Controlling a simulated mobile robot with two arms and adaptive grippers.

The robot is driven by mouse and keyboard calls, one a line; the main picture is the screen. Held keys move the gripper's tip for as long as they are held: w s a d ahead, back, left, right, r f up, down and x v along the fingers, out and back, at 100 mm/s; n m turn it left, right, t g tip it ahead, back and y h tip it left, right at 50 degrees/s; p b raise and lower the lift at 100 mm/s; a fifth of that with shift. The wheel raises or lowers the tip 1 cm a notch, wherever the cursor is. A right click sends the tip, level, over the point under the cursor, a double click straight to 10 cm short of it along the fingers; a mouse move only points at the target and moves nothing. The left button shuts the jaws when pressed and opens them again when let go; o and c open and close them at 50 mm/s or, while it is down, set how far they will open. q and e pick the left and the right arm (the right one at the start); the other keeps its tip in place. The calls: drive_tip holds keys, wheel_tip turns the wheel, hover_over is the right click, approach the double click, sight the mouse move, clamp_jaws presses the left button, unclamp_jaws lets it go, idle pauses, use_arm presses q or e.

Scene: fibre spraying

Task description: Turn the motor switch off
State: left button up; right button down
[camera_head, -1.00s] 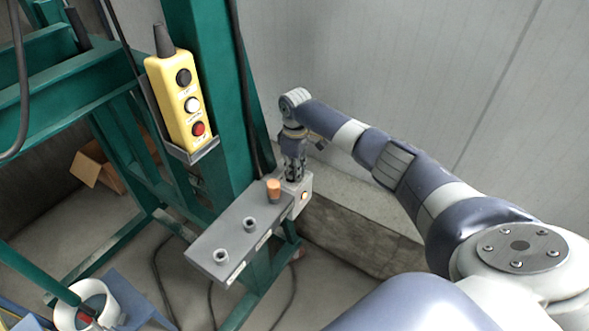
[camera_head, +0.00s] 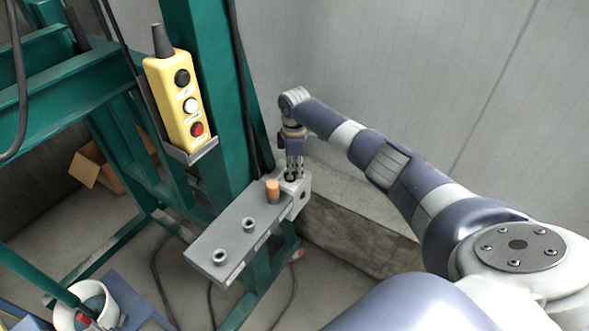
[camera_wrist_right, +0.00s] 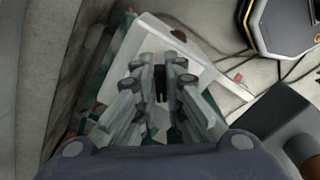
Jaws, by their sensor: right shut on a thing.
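The motor switch box is a small light grey box (camera_head: 303,197) at the right end of a grey shelf plate on the green frame in the head view. Its round front indicator looks dark. My right gripper (camera_head: 293,176) points down onto the top of this box. In the right wrist view, the pale box (camera_wrist_right: 190,45) lies under the fingers (camera_wrist_right: 160,90). A small black switch knob (camera_wrist_right: 161,82) shows between the fingertips, and the gripper is shut on it. The fingers partly hide the knob. My left gripper is not in view.
The grey shelf plate (camera_head: 225,240) has two empty round sockets and an orange cylinder (camera_head: 272,190) close beside the gripper. A yellow push-button pendant (camera_head: 176,100) hangs on the green post (camera_head: 215,150). A concrete block (camera_head: 350,232) and wall stand behind the box.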

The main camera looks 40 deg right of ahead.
sight(295, 172)
drive_tip(key=shift+w+r, duration=0.1)
drive_tip(key=shift+r, duration=0.05)
drive_tip(key=c, duration=1.7)
unclamp_jaws()
wheel_tip(295, 172, up, 12)
drive_tip(key=shift+f, duration=0.1)
